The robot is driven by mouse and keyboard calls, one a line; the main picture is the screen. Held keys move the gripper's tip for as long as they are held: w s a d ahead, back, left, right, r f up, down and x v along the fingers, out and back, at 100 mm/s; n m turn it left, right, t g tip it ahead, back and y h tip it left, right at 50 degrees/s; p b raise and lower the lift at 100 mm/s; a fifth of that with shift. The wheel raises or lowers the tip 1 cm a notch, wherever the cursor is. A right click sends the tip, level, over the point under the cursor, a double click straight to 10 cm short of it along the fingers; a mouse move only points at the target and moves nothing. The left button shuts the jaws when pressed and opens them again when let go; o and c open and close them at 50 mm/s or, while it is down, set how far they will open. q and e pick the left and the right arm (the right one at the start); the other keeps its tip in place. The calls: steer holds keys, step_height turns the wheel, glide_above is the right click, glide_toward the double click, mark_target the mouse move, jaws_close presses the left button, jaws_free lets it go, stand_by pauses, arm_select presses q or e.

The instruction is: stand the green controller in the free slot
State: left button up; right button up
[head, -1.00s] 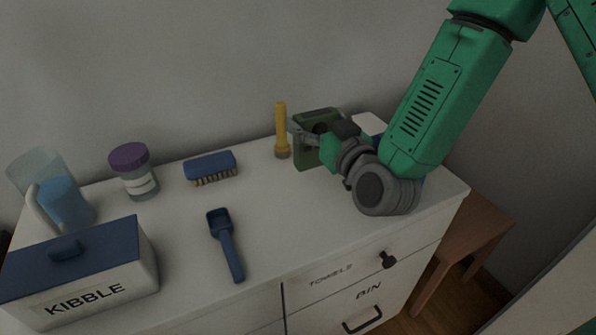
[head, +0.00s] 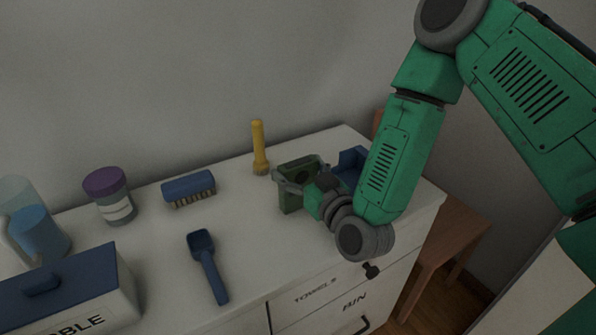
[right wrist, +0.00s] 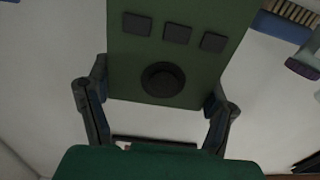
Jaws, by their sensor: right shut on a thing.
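The green controller (head: 289,198) is a flat green box near the back right of the white cabinet top. In the right wrist view the controller (right wrist: 185,72) shows a round dark dial and dark square buttons. My right gripper (head: 302,184) is shut on it, with one finger at each side edge in the right wrist view (right wrist: 157,100). The controller is roughly upright; I cannot tell whether it touches the top. A blue holder (head: 350,162) stands just right of it, partly hidden by my right arm. Its slots cannot be made out. My left gripper is out of view.
A yellow flashlight (head: 259,148) stands just left of the controller. A blue brush (head: 188,187), purple-lidded jar (head: 109,196), blue scoop (head: 207,266), pitcher (head: 38,228) and kibble box (head: 70,290) lie farther left. The top's right edge is close by, with a wooden table (head: 450,240) beyond.

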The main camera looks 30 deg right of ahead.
steer(key=o, duration=1.3)
steer(key=shift+f, duration=0.1)
steer(key=shift+o, duration=0.7)
